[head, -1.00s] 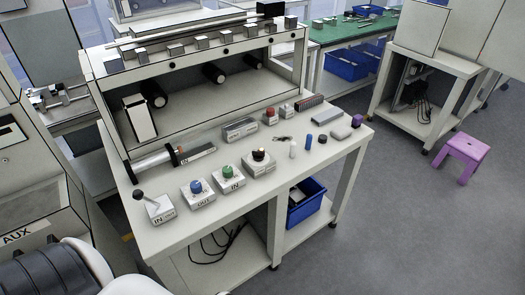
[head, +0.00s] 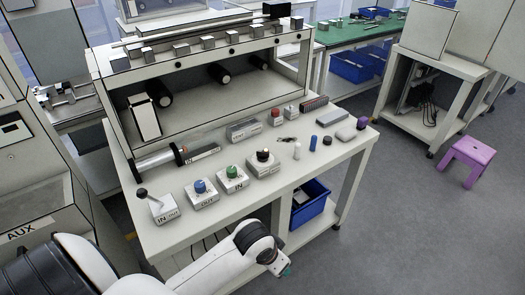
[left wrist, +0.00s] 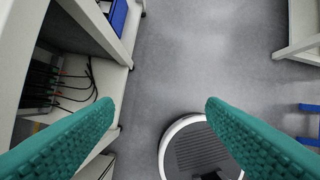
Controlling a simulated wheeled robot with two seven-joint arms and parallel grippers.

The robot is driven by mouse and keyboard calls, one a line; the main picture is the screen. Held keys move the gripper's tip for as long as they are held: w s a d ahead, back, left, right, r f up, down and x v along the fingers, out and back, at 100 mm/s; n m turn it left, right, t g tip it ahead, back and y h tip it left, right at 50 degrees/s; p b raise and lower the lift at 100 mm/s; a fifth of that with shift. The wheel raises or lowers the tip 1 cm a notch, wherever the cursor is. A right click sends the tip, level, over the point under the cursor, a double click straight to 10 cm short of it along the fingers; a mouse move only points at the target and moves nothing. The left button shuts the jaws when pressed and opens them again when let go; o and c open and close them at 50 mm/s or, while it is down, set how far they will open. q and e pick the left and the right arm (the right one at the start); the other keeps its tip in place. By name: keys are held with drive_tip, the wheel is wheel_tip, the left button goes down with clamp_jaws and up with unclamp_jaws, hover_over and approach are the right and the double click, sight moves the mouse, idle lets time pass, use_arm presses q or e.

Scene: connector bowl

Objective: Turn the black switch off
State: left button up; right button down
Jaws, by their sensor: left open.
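A switch box with a black round knob (head: 263,157) stands on the white bench at the right end of a row of control boxes. Beside it are a green-knob box (head: 232,174) marked IN and a blue-knob box (head: 201,189) marked OUT. A lever box with a black ball top (head: 142,193) stands at the row's left end. My left gripper (head: 285,270) is in front of the bench, below and apart from the black-knob box. In the left wrist view its teal fingers (left wrist: 160,104) are spread and empty over the floor. My right gripper is out of view.
The bench top (head: 200,225) has a clear strip along its front edge. A blue bin (head: 308,203) sits on the lower shelf. A purple stool (head: 467,160) stands on the floor at right.

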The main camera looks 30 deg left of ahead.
use_arm(q)
drive_tip(key=w+a, duration=0.2)
drive_tip(key=w, duration=0.4)
drive_tip(key=n+y, duration=0.3)
drive_tip(key=n, duration=0.4)
approach(263, 152)
drive_tip(key=x, duration=0.7)
drive_tip(key=shift+a+f, duration=0.1)
drive_tip(key=shift+f, duration=0.15)
drive_tip(key=shift+w+a+f, duration=0.15)
drive_tip(key=shift+w+f, duration=0.05)
drive_tip(key=shift+f, duration=0.4)
drive_tip(key=c, duration=1)
